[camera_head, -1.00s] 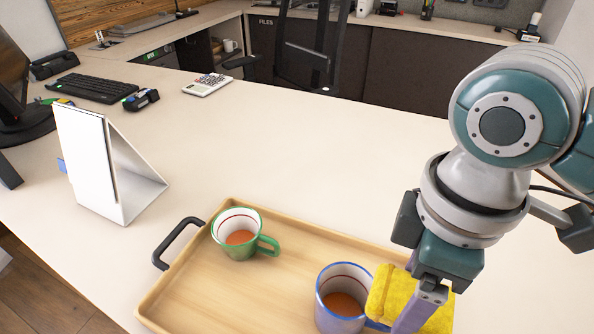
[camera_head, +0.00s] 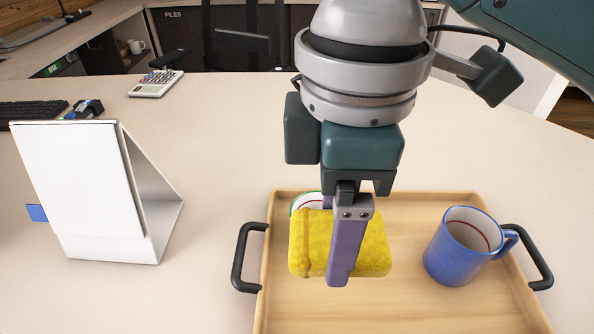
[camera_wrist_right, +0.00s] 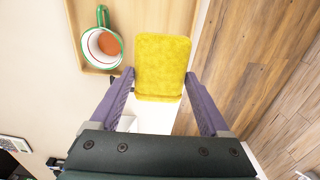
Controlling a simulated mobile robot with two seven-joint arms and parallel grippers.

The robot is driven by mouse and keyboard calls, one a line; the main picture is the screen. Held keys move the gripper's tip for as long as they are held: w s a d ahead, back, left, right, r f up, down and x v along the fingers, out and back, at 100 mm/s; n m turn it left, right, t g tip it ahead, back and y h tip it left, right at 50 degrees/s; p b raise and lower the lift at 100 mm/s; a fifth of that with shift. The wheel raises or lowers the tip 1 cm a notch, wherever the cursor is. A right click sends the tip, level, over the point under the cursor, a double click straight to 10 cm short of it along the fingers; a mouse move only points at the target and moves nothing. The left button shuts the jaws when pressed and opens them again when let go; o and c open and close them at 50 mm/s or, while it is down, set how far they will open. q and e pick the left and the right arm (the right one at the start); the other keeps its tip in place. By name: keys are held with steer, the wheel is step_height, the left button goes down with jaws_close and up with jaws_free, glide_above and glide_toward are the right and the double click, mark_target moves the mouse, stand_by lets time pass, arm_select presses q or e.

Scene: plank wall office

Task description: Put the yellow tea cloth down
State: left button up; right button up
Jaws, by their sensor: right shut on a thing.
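My right gripper (camera_head: 342,245) is shut on the folded yellow tea cloth (camera_head: 300,245) in the head view. It holds the cloth in front of the tray's left part, seemingly above it; the exact height is hard to tell. In the right wrist view the cloth (camera_wrist_right: 162,62) lies between the two purple fingers of the right gripper (camera_wrist_right: 160,88). The light wooden tray (camera_head: 425,305) stands on the desk. My left gripper is not in view.
A blue mug (camera_head: 450,255) stands in the tray's right part. A green-rimmed mug (camera_head: 303,203) is mostly hidden behind the cloth; the right wrist view shows it (camera_wrist_right: 102,47) with tea. A white stand (camera_head: 85,190) is left of the tray. The tray's front middle is clear.

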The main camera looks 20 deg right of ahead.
step_height(320, 180, down, 10)
steer(key=shift+f+b, duration=0.2)
steer(key=shift+b, duration=1.05)
steer(key=shift+f+b, duration=0.75)
steer(key=shift+f, duration=1.5)
